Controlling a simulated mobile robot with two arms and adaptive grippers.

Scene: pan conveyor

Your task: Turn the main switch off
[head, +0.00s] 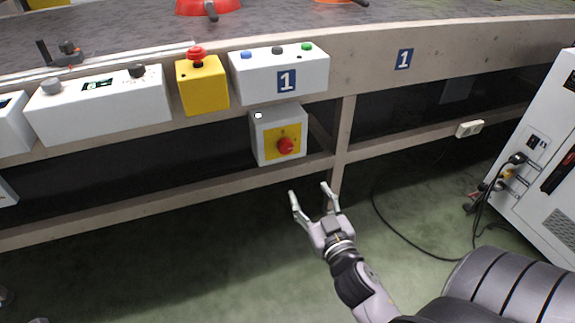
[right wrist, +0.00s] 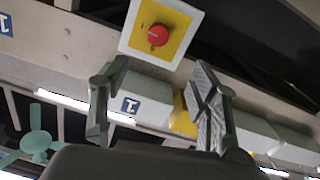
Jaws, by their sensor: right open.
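The main switch is a red rotary knob (head: 285,146) on a yellow plate, on the front of a small white box (head: 258,140) under the conveyor's edge. In the right wrist view the knob (right wrist: 158,35) shows near the top, with a pale mark across its face. My right gripper (head: 309,189) is open and empty, below and slightly right of the switch box, apart from it. In the right wrist view its two fingers (right wrist: 157,72) are spread wide, with the knob beyond them. My left gripper is not in view.
Above the switch box are a white button panel (head: 279,80) marked 1 and a yellow emergency-stop box (head: 202,85). The conveyor frame's lower rail (head: 130,205) runs past the box. A white cabinet (head: 535,160) with cables stands at the right. The floor between is mostly open.

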